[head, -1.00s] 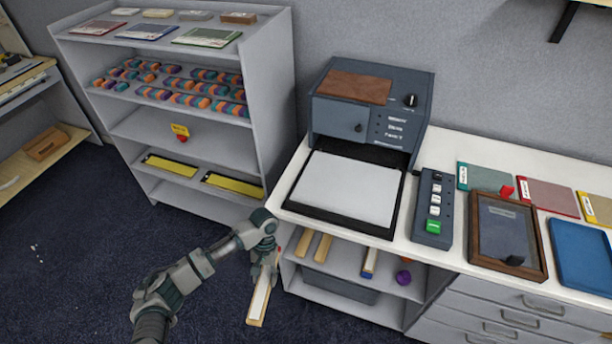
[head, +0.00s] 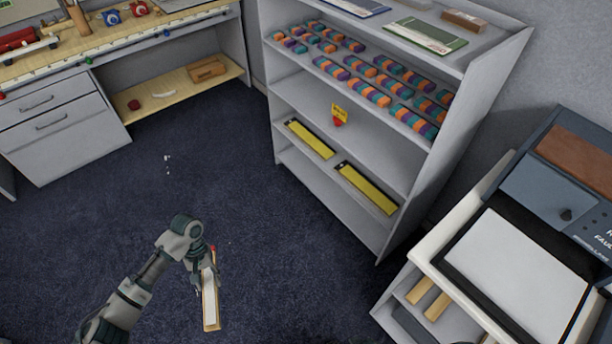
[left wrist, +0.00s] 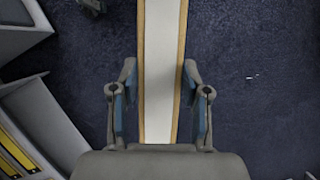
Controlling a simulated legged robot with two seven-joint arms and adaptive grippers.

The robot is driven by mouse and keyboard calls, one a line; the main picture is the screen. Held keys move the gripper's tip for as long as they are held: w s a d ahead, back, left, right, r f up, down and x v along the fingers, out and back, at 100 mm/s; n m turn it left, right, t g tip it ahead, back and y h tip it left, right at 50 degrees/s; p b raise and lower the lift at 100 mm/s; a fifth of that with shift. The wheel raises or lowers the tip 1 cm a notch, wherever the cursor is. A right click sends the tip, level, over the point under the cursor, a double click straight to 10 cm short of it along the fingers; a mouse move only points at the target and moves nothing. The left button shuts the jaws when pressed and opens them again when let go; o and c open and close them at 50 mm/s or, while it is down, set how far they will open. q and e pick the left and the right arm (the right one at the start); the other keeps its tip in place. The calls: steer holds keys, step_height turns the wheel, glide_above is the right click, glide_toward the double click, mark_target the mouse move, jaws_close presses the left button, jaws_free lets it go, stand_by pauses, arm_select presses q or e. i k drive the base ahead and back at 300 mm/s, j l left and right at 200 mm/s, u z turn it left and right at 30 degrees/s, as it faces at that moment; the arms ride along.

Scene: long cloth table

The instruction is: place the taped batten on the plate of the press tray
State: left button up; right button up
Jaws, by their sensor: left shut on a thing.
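The taped batten (head: 210,300) is a wooden strip with a white band along its face and a red tip at its upper end. My left gripper (head: 205,265) is shut on it and holds it over the dark carpet. In the left wrist view the batten (left wrist: 160,60) runs lengthwise between the two fingers of the gripper (left wrist: 160,108). The press tray's pale plate (head: 515,270) lies in its dark frame at the right, in front of the press, well apart from the batten. My right gripper is not in view.
Other wooden battens (head: 420,290) lie on the shelf below the press table. A workbench (head: 70,110) stands at the upper left. The carpet (head: 120,210) is mostly clear.

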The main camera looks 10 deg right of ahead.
mark_target(514, 272)
steer(key=i+j+u, duration=0.15)
steer(key=i+u, duration=0.2)
steer(key=i, duration=0.25)
steer(key=i+z, duration=0.15)
steer(key=z, duration=0.25)
steer(key=i+j+z, duration=0.1)
steer(key=z, duration=0.25)
steer(key=i+j+z, duration=0.15)
steer(key=z, duration=0.25)
steer(key=i+z, duration=0.1)
steer(key=z, duration=0.3)
steer(key=i+j+z, duration=0.1)
steer(key=z, duration=0.35)
steer(key=j+z, duration=0.15)
steer(key=z, duration=0.25)
steer(key=i+j+z, duration=0.1)
steer(key=z, duration=0.35)
steer(key=j+z, duration=0.25)
steer(key=z, duration=0.15)
